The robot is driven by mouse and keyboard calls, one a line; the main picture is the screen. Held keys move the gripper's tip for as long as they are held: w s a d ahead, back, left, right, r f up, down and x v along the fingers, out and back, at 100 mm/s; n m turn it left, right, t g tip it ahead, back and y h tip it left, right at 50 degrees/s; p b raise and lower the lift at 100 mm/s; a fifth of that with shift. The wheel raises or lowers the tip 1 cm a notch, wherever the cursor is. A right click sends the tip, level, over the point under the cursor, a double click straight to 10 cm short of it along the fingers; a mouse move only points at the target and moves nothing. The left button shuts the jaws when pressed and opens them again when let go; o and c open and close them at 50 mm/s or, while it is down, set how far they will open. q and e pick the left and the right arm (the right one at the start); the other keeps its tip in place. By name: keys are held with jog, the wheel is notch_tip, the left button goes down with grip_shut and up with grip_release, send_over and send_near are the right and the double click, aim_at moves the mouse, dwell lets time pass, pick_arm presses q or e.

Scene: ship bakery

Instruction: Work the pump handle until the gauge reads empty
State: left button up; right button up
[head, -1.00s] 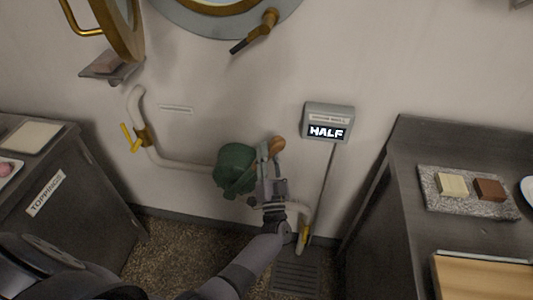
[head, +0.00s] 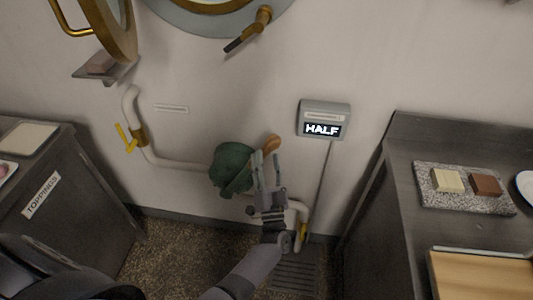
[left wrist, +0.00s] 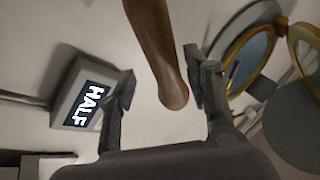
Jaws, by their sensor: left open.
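The green pump body (head: 231,168) sits on a pale pipe low on the wall. Its brown wooden handle (head: 271,144) points up and right from it. The gauge (head: 323,120) on the wall reads HALF; it also shows tilted in the left wrist view (left wrist: 88,97). My left gripper (head: 267,158) is open just below the handle's end. In the left wrist view the handle (left wrist: 156,45) reaches down between the two spread fingers (left wrist: 160,88), with a gap on each side. Whether the handle lies fully within the jaws I cannot tell. My right gripper is out of view.
A toppings counter (head: 75,190) stands at left and a metal counter (head: 400,245) at right, with a stone slab (head: 463,203) holding two blocks. A yellow valve lever (head: 126,138) is on the pipe. A floor grate (head: 295,275) lies below. A round porthole is above.

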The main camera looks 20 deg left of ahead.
pick_arm(q)
jog(key=v, duration=0.4)
jog(key=shift+s+d+f, duration=0.15)
jog(key=shift+s+d, duration=0.05)
jog(key=shift+s, duration=0.1)
dwell(1.0)
